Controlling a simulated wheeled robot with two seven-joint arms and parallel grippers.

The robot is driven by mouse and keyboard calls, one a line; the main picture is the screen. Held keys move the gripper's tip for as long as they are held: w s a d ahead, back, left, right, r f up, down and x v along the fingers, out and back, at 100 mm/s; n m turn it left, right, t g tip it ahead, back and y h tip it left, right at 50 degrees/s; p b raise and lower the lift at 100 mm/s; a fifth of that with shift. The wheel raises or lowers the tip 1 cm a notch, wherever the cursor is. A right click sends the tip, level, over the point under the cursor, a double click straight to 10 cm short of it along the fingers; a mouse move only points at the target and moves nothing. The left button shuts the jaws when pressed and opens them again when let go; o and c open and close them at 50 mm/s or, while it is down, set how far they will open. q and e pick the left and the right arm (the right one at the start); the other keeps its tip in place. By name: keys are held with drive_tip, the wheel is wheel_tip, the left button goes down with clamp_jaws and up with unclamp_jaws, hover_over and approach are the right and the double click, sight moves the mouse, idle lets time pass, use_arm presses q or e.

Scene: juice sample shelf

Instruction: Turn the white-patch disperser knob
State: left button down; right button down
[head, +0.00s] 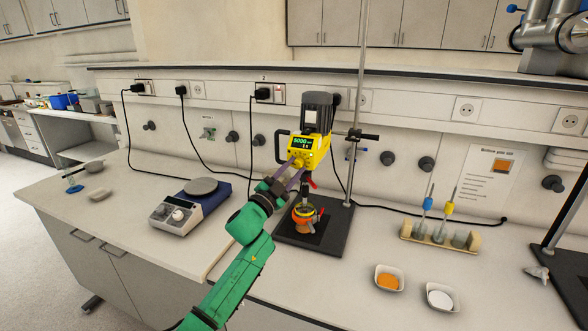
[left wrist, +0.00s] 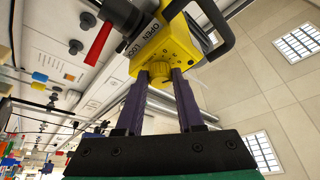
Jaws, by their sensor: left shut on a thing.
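The yellow disperser (head: 309,148) hangs on a stand in the head view, with a lit green display reading about 5000. Its yellow knob (head: 298,162) is on the lower front face; it also shows in the left wrist view (left wrist: 160,72), near a white patch lettered OPEN and LOCK. My left gripper (head: 291,172), with purple fingers, reaches up from the front left and is shut on the knob. In the left wrist view its two fingertips (left wrist: 161,76) sit on either side of the knob. The fingertips partly hide the knob's sides. My right gripper is out of view.
Below the disperser, a vessel with orange contents (head: 304,217) stands on the black stand base (head: 325,232). A balance (head: 184,212) is at left. A tube rack (head: 440,238) and two small dishes (head: 388,279) (head: 440,297) are at right. Bare bench lies between stand and rack.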

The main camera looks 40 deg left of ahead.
use_arm(q)
drive_tip(key=shift+a+m+h, duration=0.15)
drive_tip(key=shift+m+h, duration=0.15)
drive_tip(key=shift+m, duration=0.8)
drive_tip(key=shift+g, duration=0.3)
drive_tip(key=c, duration=0.5)
unclamp_jaws()
drive_tip(key=b+v, duration=0.4)
drive_tip(key=v, duration=1)
drive_tip(key=shift+s+a+f, duration=0.1)
drive_tip(key=shift+s+a, duration=0.05)
drive_tip(key=shift+s, duration=0.05)
